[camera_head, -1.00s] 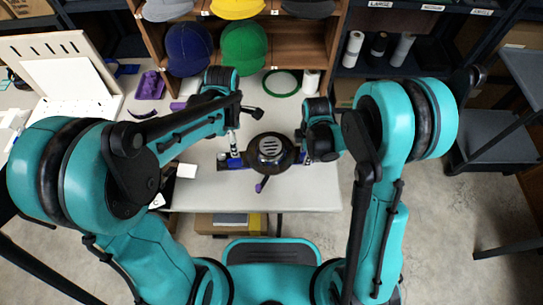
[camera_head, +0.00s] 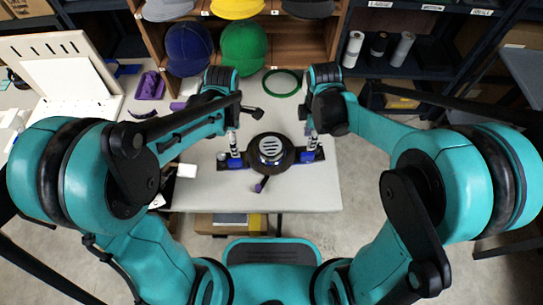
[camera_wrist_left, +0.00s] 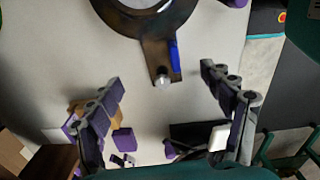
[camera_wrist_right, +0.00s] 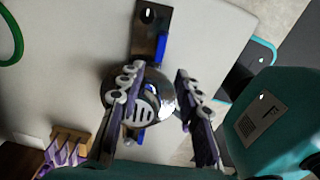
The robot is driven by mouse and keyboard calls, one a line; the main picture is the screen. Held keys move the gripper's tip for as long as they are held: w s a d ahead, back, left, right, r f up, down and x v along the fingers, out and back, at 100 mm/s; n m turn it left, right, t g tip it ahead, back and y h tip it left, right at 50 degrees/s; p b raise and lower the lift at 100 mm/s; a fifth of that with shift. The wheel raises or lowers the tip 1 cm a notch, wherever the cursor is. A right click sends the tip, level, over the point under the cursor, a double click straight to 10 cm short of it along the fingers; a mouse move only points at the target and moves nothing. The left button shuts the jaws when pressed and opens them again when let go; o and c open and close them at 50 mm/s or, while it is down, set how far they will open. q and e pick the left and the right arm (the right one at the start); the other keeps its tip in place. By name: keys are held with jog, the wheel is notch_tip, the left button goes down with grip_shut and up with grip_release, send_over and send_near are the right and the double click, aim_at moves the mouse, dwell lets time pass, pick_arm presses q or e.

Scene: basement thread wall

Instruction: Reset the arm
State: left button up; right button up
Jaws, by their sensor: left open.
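My left gripper (camera_head: 234,145) hangs over the left end of a dark round device on the table. In the left wrist view its purple-padded fingers (camera_wrist_left: 162,75) are wide apart with nothing between them. My right gripper (camera_head: 311,140) points down over the right end of the device. In the right wrist view its fingers (camera_wrist_right: 156,72) are apart; part of the device shows behind and between them. The dark device (camera_head: 270,150) has a slotted silver cap, flat side bars and blue pieces. I cannot tell whether the right fingers touch it.
The white table (camera_head: 220,190) holds a green ring (camera_head: 282,83), a purple tray (camera_head: 149,86) and a white slotted panel (camera_head: 65,75). A wooden shelf with caps, including a green cap (camera_head: 243,48), stands behind. Dark shelving with rolls is at back right.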

dwell(0.3)
pick_arm(q)
jog(key=s+a+r+m+t, duration=0.6)
jog(key=s+r+m, duration=0.4)
jog(key=m, duration=0.9)
jog(key=shift+s+a+r+t, duration=0.15)
jog(key=shift+s+r+t, duration=0.2)
jog(key=shift+t, duration=0.15)
pick_arm(e)
jog(key=s+d+r+m+t, duration=0.6)
jog(key=s+r+m, duration=0.3)
jog(key=m, duration=1)
jog(key=shift+s+d+r+t, duration=0.2)
jog(key=shift+s+t, duration=0.3)
jog(key=shift+s, duration=0.35)
